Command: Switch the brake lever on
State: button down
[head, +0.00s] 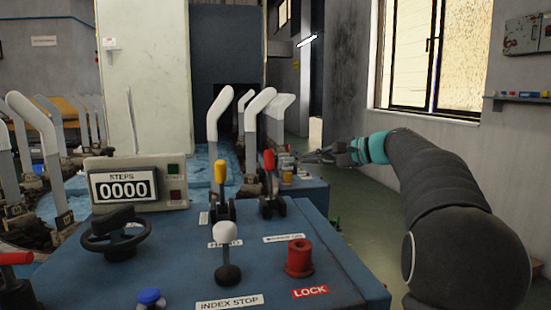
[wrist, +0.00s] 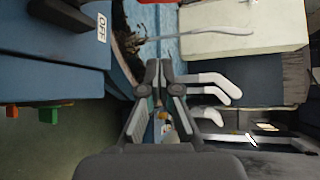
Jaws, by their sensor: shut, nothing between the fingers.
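A blue control panel (head: 180,265) carries a yellow-handled lever (head: 220,172), a red-handled lever (head: 269,160) and a white-knobbed lever (head: 228,233) by the INDEX STOP label. In the turned wrist view my gripper (wrist: 160,66) is shut and empty. An OFF label (wrist: 102,27) shows at upper left there.
A red LOCK knob (head: 299,258), a black handwheel (head: 117,236), a blue button (head: 150,297) and a STEPS counter (head: 122,187) are on the panel. White sock forms (head: 252,120) stand behind it. Green floor (head: 365,220) is clear to the panel's right.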

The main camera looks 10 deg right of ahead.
aim_at(270, 178)
jog(key=shift+d, duration=0.2)
jog(key=x, duration=1)
jog(key=shift+s+a+r, duration=0.2)
jog(key=shift+s+a, duration=0.1)
jog(key=shift+s, duration=0.3)
jog(key=shift+s+a+r, duration=0.2)
jog(key=shift+s+a, duration=0.05)
jog(key=shift+s, duration=0.35)
jog(key=shift+s+a+r, duration=0.25)
jog(key=shift+s+a, duration=0.05)
jog(key=shift+s, duration=0.25)
jog(key=shift+s+f+b, duration=0.1)
jog(key=shift+f+b, duration=0.05)
jog(key=shift+b, duration=0.35)
